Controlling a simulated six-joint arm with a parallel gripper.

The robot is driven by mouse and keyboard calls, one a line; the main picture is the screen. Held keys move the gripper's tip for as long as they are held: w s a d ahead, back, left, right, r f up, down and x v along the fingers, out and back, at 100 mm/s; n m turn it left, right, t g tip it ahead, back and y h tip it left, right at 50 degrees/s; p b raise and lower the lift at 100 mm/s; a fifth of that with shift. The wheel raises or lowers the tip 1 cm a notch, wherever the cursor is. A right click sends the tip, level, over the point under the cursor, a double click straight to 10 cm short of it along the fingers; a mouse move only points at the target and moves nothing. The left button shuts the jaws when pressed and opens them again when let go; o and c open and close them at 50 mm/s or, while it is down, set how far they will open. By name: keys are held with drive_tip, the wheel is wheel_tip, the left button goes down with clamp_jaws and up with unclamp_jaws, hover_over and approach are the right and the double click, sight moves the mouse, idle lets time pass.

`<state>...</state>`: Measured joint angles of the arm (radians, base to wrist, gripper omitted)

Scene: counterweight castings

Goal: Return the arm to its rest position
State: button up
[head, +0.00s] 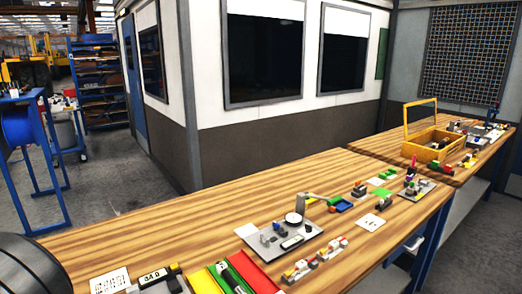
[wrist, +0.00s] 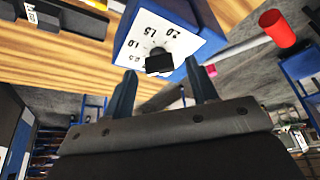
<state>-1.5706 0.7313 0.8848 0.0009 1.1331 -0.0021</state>
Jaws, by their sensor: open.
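My gripper (wrist: 162,72) shows in the wrist view with its two blue-grey fingers apart. Nothing is held between them. A blue box with a white dial face (wrist: 184,38), marked with numbers, lies beyond the fingertips. A black knob (wrist: 159,62) on that face shows between the fingers. I cannot tell how far the box is from the fingers. The gripper does not show clearly in the head view, and the rest position is not marked in either view.
A long wooden bench (head: 150,225) carries a grey fixture plate (head: 292,252), red, yellow and green trays (head: 210,280) and several small parts. A yellow open-lidded box (head: 432,143) stands farther back. A red cylinder (wrist: 277,28) shows in the wrist view.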

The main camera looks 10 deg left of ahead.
drive_tip(key=v, duration=1.6)
drive_tip(key=x, duration=1.7)
drive_tip(key=shift+r+n+g, duration=0.1)
drive_tip(key=shift+n+g, duration=0.2)
drive_tip(key=shift+n, duration=0.4)
drive_tip(key=n+g, duration=0.1)
drive_tip(key=n, duration=0.2)
drive_tip(key=shift+w, duration=0.15)
drive_tip(key=v, duration=1.7)
drive_tip(key=w+d+f+m+g+y, duration=0.1)
drive_tip(key=w+d+f+m, duration=0.1)
drive_tip(key=w+f+m, duration=0.2)
drive_tip(key=shift+w+d+f, duration=0.35)
drive_tip(key=shift+w+f, duration=0.05)
drive_tip(key=shift+f, duration=1.2)
